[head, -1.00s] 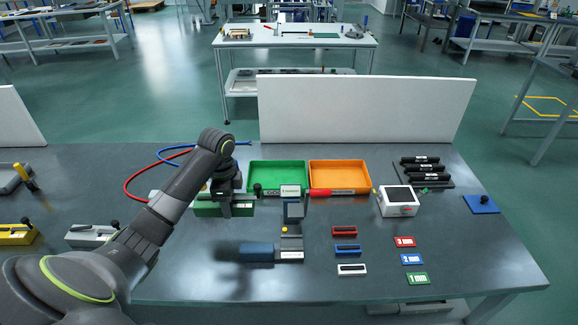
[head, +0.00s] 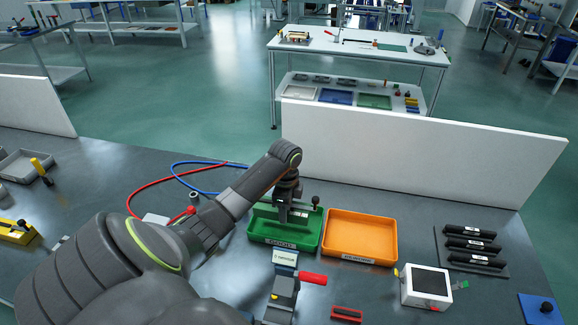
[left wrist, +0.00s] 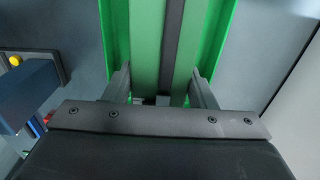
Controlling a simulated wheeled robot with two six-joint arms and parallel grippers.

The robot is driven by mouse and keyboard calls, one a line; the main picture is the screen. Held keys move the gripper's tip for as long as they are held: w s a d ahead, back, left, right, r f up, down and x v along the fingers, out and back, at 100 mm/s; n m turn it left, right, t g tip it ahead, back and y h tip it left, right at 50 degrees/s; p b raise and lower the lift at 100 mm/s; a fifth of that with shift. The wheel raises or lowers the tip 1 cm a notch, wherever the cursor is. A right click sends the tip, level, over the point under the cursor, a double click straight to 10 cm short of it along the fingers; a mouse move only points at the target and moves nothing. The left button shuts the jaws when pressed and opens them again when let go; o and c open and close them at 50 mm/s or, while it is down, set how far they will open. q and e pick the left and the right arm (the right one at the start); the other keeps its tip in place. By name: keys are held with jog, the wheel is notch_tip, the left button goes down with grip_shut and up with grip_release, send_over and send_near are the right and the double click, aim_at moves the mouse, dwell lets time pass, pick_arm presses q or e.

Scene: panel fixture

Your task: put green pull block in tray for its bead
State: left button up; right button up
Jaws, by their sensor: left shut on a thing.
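My left gripper (head: 290,216) is shut on the green pull block (head: 264,211), which has a black knob at its right end. The block is level, over or within the far part of the green tray (head: 285,246), labelled GOOD. I cannot tell whether it touches the tray floor. In the left wrist view the block (left wrist: 147,40) lies between the two fingers (left wrist: 162,92), with a dark strip along it and brighter green tray walls on either side. The orange tray (head: 358,257) stands empty to the right. My right gripper is not in view.
A fixture with a red handle (head: 312,277) stands in front of the green tray. A white box with a dark screen (head: 428,283) and a rack of black bars (head: 472,247) are at right. A white panel (head: 420,150) stands behind the trays. Red and blue hoses curve at left.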

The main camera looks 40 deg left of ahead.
aim_at(287, 227)
pick_arm(q)
jog(key=f, duration=0.4)
jog(key=shift+w+f, duration=0.2)
jog(key=shift+f, duration=0.5)
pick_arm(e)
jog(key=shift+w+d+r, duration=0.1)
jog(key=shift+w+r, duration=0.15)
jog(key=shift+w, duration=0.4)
pick_arm(q)
jog(key=o, duration=0.9)
jog(key=shift+f, duration=0.15)
jog(key=o, duration=0.4)
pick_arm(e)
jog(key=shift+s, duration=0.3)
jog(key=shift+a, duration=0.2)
